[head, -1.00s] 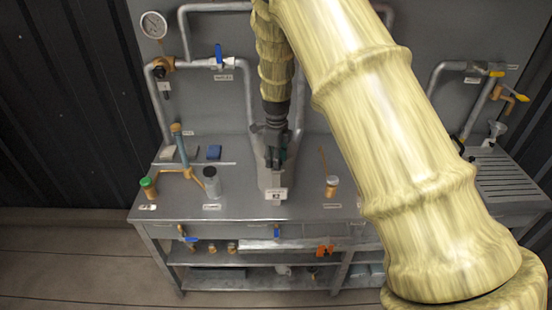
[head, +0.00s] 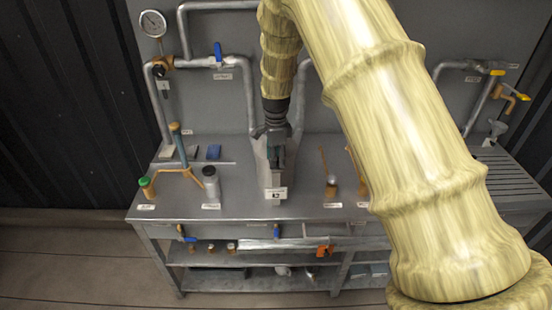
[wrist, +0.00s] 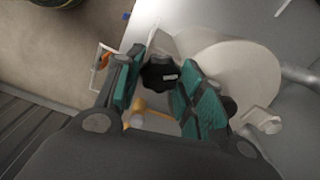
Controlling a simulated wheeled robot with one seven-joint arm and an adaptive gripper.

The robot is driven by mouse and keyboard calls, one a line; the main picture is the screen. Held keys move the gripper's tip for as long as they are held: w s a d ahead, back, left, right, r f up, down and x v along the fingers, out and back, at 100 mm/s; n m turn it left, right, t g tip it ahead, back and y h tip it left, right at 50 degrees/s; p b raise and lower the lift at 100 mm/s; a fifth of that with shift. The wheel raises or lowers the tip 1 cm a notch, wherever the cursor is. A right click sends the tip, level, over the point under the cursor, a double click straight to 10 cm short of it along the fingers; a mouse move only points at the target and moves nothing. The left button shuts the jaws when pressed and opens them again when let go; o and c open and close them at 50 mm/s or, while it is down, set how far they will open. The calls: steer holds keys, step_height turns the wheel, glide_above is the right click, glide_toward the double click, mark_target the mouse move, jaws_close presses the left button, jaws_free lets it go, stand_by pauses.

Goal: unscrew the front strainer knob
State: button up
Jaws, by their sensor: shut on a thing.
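The strainer knob (wrist: 158,76) is a black lobed knob with a small pale mark, seen in the wrist view between the teal finger pads. My gripper (wrist: 160,62) is shut on it, with one pad on each side. A pale rounded body (wrist: 237,72) lies just right of the knob. In the head view my gripper (head: 276,152) points down at the grey upright housing (head: 268,180) at the middle of the bench. The knob itself is hidden there by my gripper and the housing.
The steel bench (head: 240,207) holds a green-capped brown fitting (head: 147,188), a dark-capped grey bottle (head: 211,184) and a brown-based piece (head: 331,188). Pipes with a blue-handled valve (head: 218,53) and a gauge (head: 153,23) line the back panel. The bench front has free room.

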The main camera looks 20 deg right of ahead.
steer(key=n+b, duration=0.1)
steer(key=n, duration=0.6)
steer(key=shift+f, duration=0.15)
steer(key=n, duration=0.6)
steer(key=shift+n, duration=0.4)
steer(key=n, duration=0.6)
steer(key=shift+b, duration=0.35)
steer(key=n, duration=0.6)
steer(key=shift+s+n, duration=0.1)
steer(key=shift+n, duration=0.3)
steer(key=o, duration=1)
